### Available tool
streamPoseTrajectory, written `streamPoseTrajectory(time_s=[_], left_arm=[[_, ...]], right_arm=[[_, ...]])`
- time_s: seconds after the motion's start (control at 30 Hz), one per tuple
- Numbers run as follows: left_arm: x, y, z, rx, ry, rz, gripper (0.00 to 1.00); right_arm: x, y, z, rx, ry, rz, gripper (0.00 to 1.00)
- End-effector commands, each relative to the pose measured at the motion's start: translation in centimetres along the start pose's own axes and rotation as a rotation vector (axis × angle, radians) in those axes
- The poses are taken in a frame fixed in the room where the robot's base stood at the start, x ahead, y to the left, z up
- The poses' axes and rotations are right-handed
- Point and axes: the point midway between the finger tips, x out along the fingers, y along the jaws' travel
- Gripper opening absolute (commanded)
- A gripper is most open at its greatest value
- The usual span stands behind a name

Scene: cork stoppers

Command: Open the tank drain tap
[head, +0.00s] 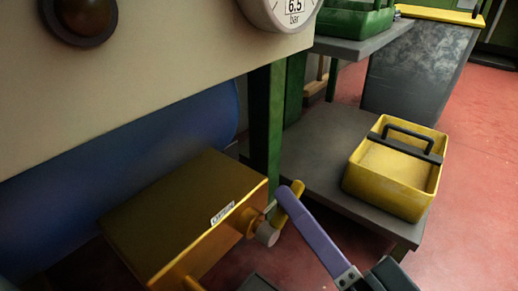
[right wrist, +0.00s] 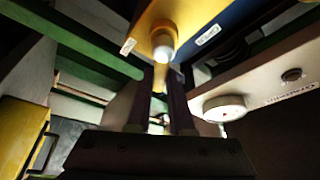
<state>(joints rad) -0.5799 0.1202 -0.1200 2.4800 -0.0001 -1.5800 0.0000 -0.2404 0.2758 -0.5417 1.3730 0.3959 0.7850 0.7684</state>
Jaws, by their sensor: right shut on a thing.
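The tank (head: 180,215) is a brass-coloured box at the lower middle of the head view, with a small label on its front. Its drain tap (head: 267,234) sticks out of the front at the right end, with a pale round end and a yellow lever (head: 277,213). My right gripper (head: 297,190) reaches in from the lower right and is shut on the lever; its purple finger hides part of it. In the right wrist view the tap (right wrist: 164,40) shows just beyond the fingers (right wrist: 168,85). My left gripper is not in view.
A yellow crate (head: 436,190) with a dark handle stands on a low grey shelf (head: 320,140) at right. A green post (head: 266,130) rises behind the tap. A pale panel with a gauge (head: 280,12) hangs above. Red floor is clear at far right.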

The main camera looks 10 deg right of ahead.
Motion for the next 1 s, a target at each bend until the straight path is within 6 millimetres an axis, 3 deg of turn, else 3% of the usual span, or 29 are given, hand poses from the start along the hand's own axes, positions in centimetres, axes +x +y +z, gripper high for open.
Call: streamPoseTrajectory(time_s=[0.77,0.8,1.0], left_arm=[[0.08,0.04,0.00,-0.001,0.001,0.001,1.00],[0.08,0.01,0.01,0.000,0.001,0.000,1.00],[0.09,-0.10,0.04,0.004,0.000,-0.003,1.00]], right_arm=[[-0.01,-0.37,0.02,-0.101,0.000,-0.042,0.00],[-0.01,-0.36,0.02,-0.101,0.000,-0.041,0.24],[-0.01,-0.36,0.02,-0.100,0.000,-0.041,0.47]])
